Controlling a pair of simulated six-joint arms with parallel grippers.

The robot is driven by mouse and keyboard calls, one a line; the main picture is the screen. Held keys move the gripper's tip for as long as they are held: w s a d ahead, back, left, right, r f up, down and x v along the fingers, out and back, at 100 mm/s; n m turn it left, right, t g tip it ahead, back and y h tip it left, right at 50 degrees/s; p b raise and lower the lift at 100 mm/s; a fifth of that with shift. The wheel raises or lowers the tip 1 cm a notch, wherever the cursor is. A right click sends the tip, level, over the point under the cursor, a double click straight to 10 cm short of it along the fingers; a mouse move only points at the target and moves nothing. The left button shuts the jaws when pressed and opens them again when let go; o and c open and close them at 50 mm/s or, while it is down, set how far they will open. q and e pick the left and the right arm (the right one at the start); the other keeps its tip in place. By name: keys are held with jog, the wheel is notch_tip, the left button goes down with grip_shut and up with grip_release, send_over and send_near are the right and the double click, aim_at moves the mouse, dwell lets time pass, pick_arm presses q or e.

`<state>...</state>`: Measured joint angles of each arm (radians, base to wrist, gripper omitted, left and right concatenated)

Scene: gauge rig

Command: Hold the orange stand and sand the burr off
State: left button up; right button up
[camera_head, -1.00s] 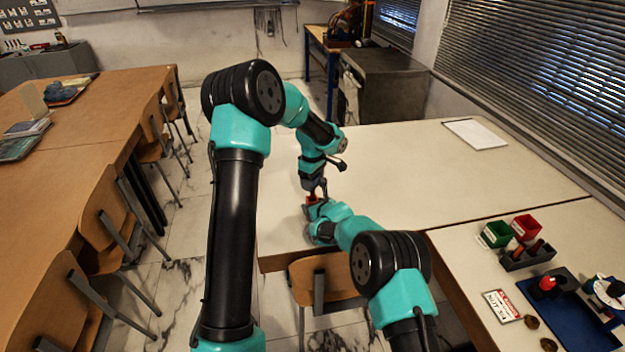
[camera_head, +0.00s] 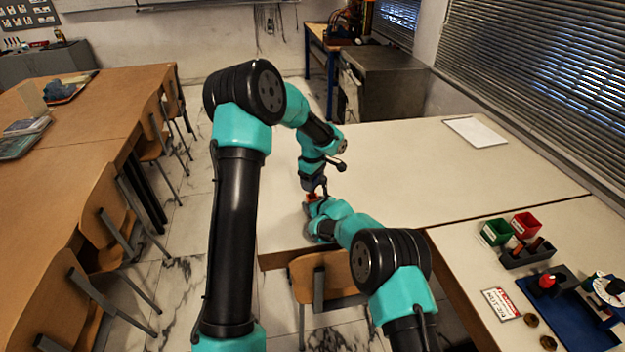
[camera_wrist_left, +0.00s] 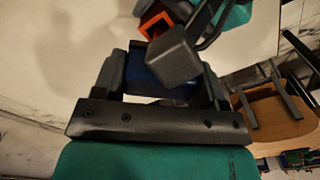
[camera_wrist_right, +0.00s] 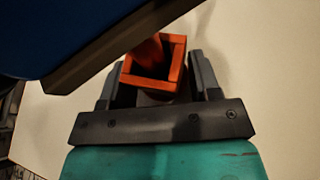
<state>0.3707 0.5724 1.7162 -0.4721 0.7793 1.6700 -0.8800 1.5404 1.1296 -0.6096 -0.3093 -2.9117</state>
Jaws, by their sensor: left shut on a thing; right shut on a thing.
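The orange stand (camera_wrist_right: 176,68) is a hollow, square-edged piece between the fingers of my right gripper (camera_wrist_right: 155,82), which is shut on it. It shows small in the head view (camera_head: 311,198) near the table's front edge. My left gripper (camera_head: 317,188) is just above it, shut on a dark blue block (camera_wrist_left: 150,82). In the right wrist view a large dark blue body with a brownish edge (camera_wrist_right: 100,65), seemingly that block, crosses above the stand's upper left. I cannot tell whether they touch. The burr cannot be made out.
The white table (camera_head: 420,170) is mostly clear, with a paper sheet (camera_head: 475,132) at the back. A side table at right holds green (camera_head: 496,232) and red (camera_head: 525,225) bins, a dark holder, a sign and a blue mat (camera_head: 570,315). A chair (camera_head: 325,280) stands in front.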

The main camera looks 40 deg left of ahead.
pick_arm(q)
jog(key=shift+w, duration=0.1)
jog(key=shift+w+a, duration=0.1)
jog(key=shift+w, duration=0.6)
jog(key=shift+s+f, duration=0.1)
jog(key=shift+s, duration=0.1)
jog(key=shift+s+d+f, duration=0.1)
jog(key=shift+s+d, duration=0.05)
jog(key=shift+s, duration=0.6)
jog(key=shift+s+d, duration=0.1)
jog(key=shift+s, duration=0.65)
jog(key=shift+w, duration=0.15)
jog(key=shift+w+a, duration=0.2)
jog(key=shift+w, duration=1.3)
jog(key=shift+c, duration=0.4)
jog(key=shift+s, duration=0.15)
